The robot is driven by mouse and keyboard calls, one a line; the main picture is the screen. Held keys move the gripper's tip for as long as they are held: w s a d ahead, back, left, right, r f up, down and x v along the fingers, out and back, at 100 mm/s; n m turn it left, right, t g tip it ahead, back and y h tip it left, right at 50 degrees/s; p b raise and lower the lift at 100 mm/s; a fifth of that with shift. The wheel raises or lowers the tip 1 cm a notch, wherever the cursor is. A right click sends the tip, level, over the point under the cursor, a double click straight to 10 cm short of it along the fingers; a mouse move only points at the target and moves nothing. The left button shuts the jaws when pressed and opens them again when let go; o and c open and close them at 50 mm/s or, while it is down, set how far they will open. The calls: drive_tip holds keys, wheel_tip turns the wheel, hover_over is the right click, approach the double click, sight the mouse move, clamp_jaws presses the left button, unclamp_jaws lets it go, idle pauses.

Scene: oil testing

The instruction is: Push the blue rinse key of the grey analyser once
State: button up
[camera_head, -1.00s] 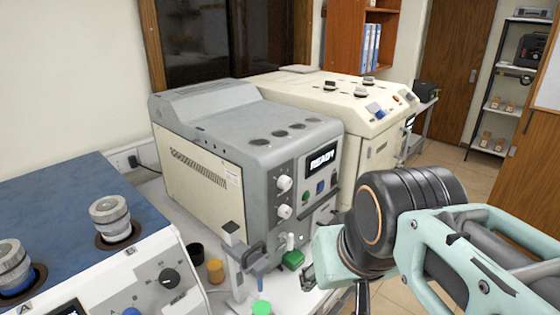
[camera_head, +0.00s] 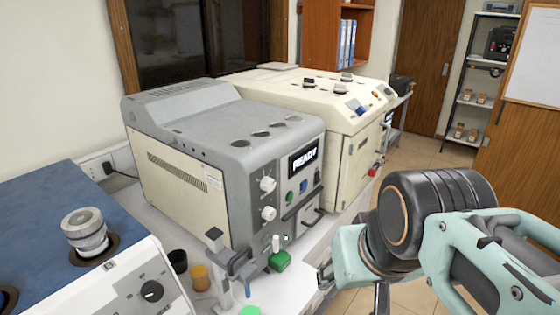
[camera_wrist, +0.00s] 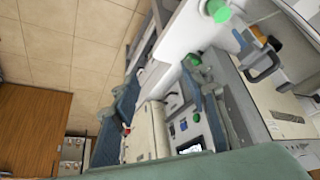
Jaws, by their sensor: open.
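The grey analyser (camera_head: 225,135) stands left of centre in the head view, its screen (camera_head: 304,160) reading READY. Its blue key (camera_head: 303,186) is on the front panel below the screen, beside a green button (camera_head: 290,197) and right of two white knobs. My gripper (camera_head: 326,274) is in front of the analyser, lower and to the right of the key, apart from it; the wrist housing hides much of it. The wrist view shows its two fingers spread apart (camera_wrist: 167,108), with nothing held.
A cream machine (camera_head: 325,95) stands behind the analyser. A blue-topped instrument (camera_head: 45,215) is at the left. A clamp-like stand (camera_head: 235,265), green block (camera_head: 279,261), amber jar (camera_head: 200,278) and black cup (camera_head: 177,262) crowd the bench before the analyser. Open floor lies at the right.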

clamp_jaws()
idle(1.4)
